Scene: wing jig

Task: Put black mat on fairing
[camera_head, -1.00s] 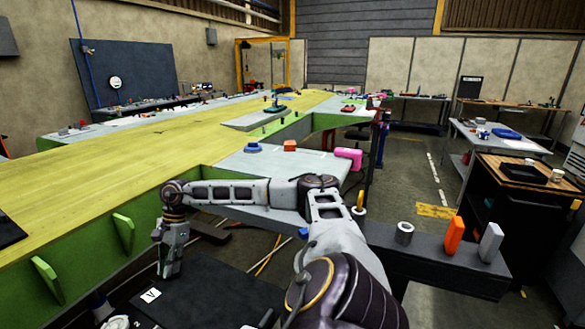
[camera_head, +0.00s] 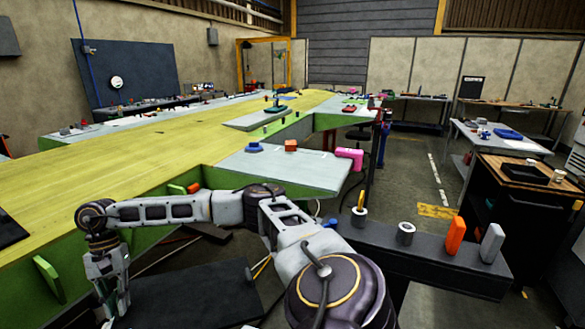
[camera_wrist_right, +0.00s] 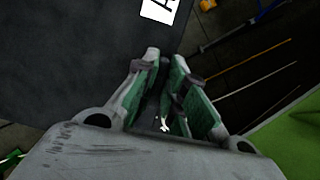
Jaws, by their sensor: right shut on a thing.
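The black mat (camera_head: 195,292) is a flat dark sheet low in the head view, beside the green side of the wing jig. It also fills the upper left of the right wrist view (camera_wrist_right: 70,60), with a white lettered label at its top. My right gripper (camera_head: 116,308) points down at the mat's left part. In the right wrist view its fingers (camera_wrist_right: 166,62) are shut on the mat near its edge; the exact contact is dark. The long yellow wing surface (camera_head: 120,155) lies beyond. I cannot tell which part is the fairing. My left gripper is out of view.
A light grey panel (camera_head: 275,168) carries a blue item (camera_head: 253,147) and an orange block (camera_head: 291,146). A pink box (camera_head: 350,157) stands at its edge. A dark beam (camera_head: 430,258) with upright pieces is at right. Another dark flat piece (camera_head: 10,230) lies at the wing's left.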

